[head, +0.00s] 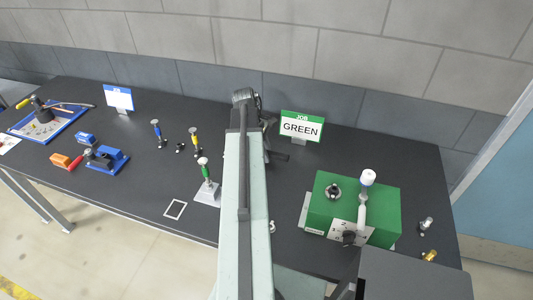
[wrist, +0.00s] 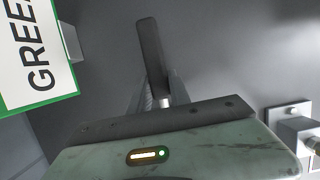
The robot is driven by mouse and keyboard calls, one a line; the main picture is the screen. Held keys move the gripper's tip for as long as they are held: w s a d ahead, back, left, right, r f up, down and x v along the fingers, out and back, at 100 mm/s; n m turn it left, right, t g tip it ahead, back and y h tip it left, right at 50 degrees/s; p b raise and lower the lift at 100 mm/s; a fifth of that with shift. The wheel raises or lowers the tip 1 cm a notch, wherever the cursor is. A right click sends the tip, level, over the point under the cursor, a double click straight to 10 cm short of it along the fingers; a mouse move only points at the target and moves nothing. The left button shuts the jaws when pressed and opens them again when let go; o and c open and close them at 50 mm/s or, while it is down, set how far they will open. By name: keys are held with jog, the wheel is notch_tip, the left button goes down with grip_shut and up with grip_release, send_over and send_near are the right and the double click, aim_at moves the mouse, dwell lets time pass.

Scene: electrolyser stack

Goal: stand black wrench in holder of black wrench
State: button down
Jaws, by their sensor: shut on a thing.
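My gripper (wrist: 158,100) is shut on the black wrench (wrist: 150,50), a plain dark bar that reaches out past the fingers in the wrist view. In the head view my gripper (head: 268,145) is beyond the end of my arm, just left of and below the green job sign, partly hidden by the arm. Dark parts there are hard to tell apart. A small black fitting (head: 180,148) stands between the blue and yellow tools. I cannot tell whether it is the wrench's holder. No other holder is clearly recognisable.
A GREEN job sign (head: 301,127) stands beside my gripper. A green machine (head: 380,205) stands on the right. Blue (head: 157,130), yellow (head: 195,138) and green (head: 205,170) tools stand upright left of my arm. A grey block on a plate (wrist: 290,112) shows in the wrist view.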

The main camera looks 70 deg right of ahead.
jog(key=c, duration=1.1)
grip_release()
jog(key=p+v, duration=0.7)
jog(key=shift+s+r, duration=0.15)
jog(key=shift+r, duration=0.05)
jog(key=shift+w+r+p, duration=0.2)
jog(key=shift+r+p, duration=0.1)
jog(key=shift+p, duration=0.05)
jog(key=shift+f, duration=0.1)
